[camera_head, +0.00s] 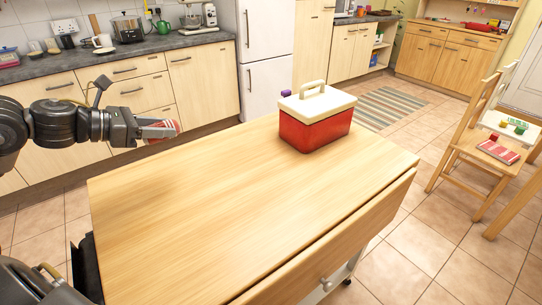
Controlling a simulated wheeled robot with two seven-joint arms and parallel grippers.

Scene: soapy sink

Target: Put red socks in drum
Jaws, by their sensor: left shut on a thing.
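My left gripper (158,129) reaches in from the left, above the left far edge of the wooden table. It is shut on a red thing with pale marks (160,130), mostly covered by the fingers; it may be the red socks, but I cannot tell for certain. It is held in the air, clear of the table. No drum is in view. Part of my right arm may show at the bottom left; no right gripper is in view.
A red cooler box with a white lid (315,128) stands at the far end of the wooden table (230,215). A chair (490,150) stands at the right. Kitchen cabinets (200,85) and a white fridge (266,55) line the back.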

